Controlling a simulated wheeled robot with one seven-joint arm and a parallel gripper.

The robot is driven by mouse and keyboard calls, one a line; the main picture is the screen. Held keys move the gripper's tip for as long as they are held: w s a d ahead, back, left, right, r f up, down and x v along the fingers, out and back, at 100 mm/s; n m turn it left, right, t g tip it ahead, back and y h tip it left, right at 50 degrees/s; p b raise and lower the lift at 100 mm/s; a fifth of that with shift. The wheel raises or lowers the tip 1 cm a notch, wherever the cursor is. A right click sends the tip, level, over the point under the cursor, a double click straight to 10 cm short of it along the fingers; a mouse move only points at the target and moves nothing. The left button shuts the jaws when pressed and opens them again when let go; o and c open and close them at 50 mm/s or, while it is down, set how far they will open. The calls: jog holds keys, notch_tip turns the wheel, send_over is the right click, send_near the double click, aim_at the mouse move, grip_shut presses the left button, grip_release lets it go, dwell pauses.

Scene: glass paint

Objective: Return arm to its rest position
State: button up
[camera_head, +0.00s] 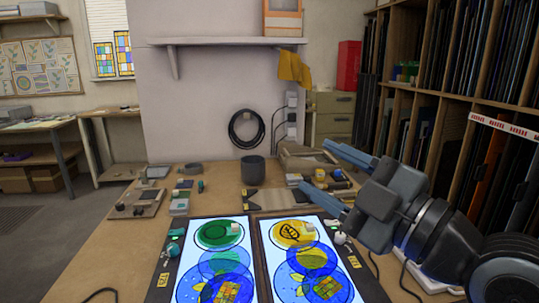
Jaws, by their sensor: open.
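My gripper (343,182) reaches in from the right, above the right part of the workbench (120,235). Its two blue fingers are spread apart and point left, with nothing seen between them. Below and left of it lie two lit panels. The left panel (186,289) bears a green disc (208,236) and overlapping blue discs. The right panel (268,258) bears a yellow disc (283,237) with a leaf drawing and more blue discs. A small pale block sits on each top disc. The lower ends of both panels are cut off by the frame.
A dark cylindrical pot (253,170) stands at the bench's back. Small tools and blocks lie on both sides of it. A tall rack (460,90) of upright sheets stands at the right, behind my arm. A wall shelf (225,41) with a yellow cloth (294,68) hangs above.

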jog(key=s+d+f+m+h, duration=0.2)
jog(key=s+f+m+h, duration=0.2)
jog(key=s+f+m, duration=0.3)
jog(key=s+d+f+m+t+h, duration=0.1)
jog(key=s+d+f+m+h, duration=0.2)
jog(key=s+f+m+h, duration=0.2)
jog(key=s+d+f+m+h, duration=0.3)
jog(key=s+f+m, duration=0.6)
jog(key=s, duration=0.5)
notch_tip(320, 180, down, 3)
jog(key=shift+s+d+r+h, duration=0.1)
jog(key=shift+s+d+h, duration=0.05)
jog(key=shift+h, duration=0.65)
jog(key=s+d+f+n+g, duration=0.1)
jog(key=s+d, duration=0.4)
jog(key=s, duration=0.7)
jog(key=shift+y, duration=0.4)
